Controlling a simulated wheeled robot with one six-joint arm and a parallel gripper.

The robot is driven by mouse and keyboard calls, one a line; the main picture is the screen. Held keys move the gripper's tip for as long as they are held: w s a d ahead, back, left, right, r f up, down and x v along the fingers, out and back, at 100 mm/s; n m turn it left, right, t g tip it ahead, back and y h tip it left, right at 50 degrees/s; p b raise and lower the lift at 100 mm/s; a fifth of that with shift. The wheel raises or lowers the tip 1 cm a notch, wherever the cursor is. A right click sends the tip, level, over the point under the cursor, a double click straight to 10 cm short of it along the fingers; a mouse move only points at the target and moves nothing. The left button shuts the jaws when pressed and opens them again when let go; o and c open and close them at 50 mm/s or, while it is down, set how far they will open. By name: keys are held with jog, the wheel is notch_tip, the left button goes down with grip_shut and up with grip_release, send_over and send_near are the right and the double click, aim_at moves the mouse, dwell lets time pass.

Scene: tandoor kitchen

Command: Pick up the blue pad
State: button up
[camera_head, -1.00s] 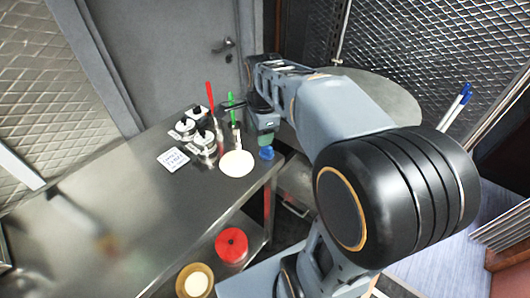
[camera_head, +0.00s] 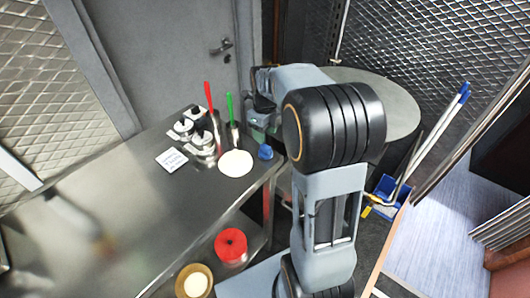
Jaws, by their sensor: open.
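A small crumpled blue thing, which looks like the blue pad (camera_head: 265,152), lies at the right end of the steel counter (camera_head: 130,215), near its edge. It is just right of a round white disc (camera_head: 235,163). My gripper (camera_head: 258,124) is beyond and above the blue pad, near the counter's far right corner. It is open and appears apart from the pad. My arm hides part of the gripper, and its fingertips are hard to make out.
Containers with red (camera_head: 208,97) and green (camera_head: 230,107) handled tools stand left of my gripper, beside several lidded jars (camera_head: 200,140) and a white card (camera_head: 172,160). A round table (camera_head: 385,100) is behind my arm. A red container (camera_head: 231,245) sits on the lower shelf.

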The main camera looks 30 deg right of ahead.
aim_at(266, 146)
jog(key=shift+s+f, duration=0.1)
jog(key=shift+f, duration=3.1)
grip_shut()
